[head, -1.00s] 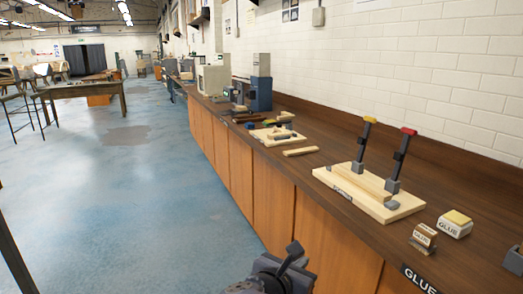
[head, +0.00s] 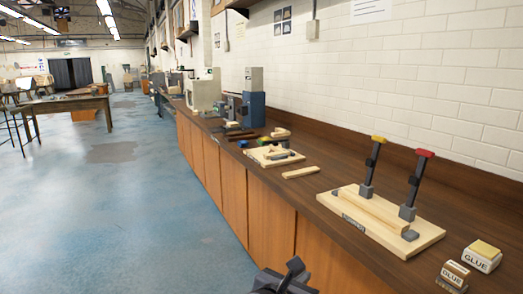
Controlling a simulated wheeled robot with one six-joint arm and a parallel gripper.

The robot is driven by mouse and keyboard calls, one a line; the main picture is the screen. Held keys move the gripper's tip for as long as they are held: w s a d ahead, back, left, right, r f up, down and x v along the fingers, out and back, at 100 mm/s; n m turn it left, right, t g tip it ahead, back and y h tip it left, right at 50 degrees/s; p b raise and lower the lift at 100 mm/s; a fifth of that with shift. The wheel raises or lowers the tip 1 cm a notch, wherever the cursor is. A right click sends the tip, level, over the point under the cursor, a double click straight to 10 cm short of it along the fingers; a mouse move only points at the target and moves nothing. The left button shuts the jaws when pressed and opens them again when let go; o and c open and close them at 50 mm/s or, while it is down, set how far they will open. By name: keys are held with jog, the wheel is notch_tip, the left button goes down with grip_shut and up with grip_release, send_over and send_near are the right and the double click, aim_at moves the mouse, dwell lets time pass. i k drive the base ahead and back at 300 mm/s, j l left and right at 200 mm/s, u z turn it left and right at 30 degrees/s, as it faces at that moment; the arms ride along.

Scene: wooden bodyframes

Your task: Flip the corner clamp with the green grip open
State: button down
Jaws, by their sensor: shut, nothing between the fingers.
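My gripper (head: 296,268) shows at the bottom edge, in front of the bench's cabinet fronts, shut and empty, apart from the clamps. The nearer wooden fixture board (head: 422,238) carries two toggle clamps with upright black levers, one with a yellow grip (head: 379,139) and one with a red grip (head: 425,153). Farther along the bench, a second fixture board (head: 262,160) holds wooden strips and small parts. A small green spot (head: 244,143) shows at its left, with blue beside it. It is too small to tell whether this is the green-grip clamp or how its lever stands.
The long brown bench (head: 333,171) runs along the white brick wall. A loose wood strip (head: 300,172) lies between the boards. Glue boxes (head: 482,256) stand at the near right. Machines (head: 252,100) stand farther back. The blue floor (head: 130,210) left of the bench is clear.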

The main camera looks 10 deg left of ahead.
aim_at(275, 143)
jog(key=i+j+z, duration=0.15)
jog(key=i+j, duration=0.2)
jog(key=i+j+z, duration=0.1)
jog(key=i+j, duration=0.2)
jog(key=j, duration=0.25)
jog(key=i+j+z, duration=0.15)
jog(key=i+j, duration=0.15)
jog(key=j, duration=0.2)
jog(key=i+j+z, duration=0.1)
jog(key=i+j, duration=0.2)
jog(key=j, duration=0.25)
jog(key=i+j+z, duration=0.15)
jog(key=j, duration=0.4)
jog(key=i+j+z, duration=0.1)
jog(key=i+j, duration=0.2)
jog(key=j, duration=0.3)
jog(key=i+j+z, duration=0.15)
jog(key=j, duration=0.45)
jog(key=i+j+z, duration=0.1)
jog(key=i+j, duration=0.15)
jog(key=j, duration=0.35)
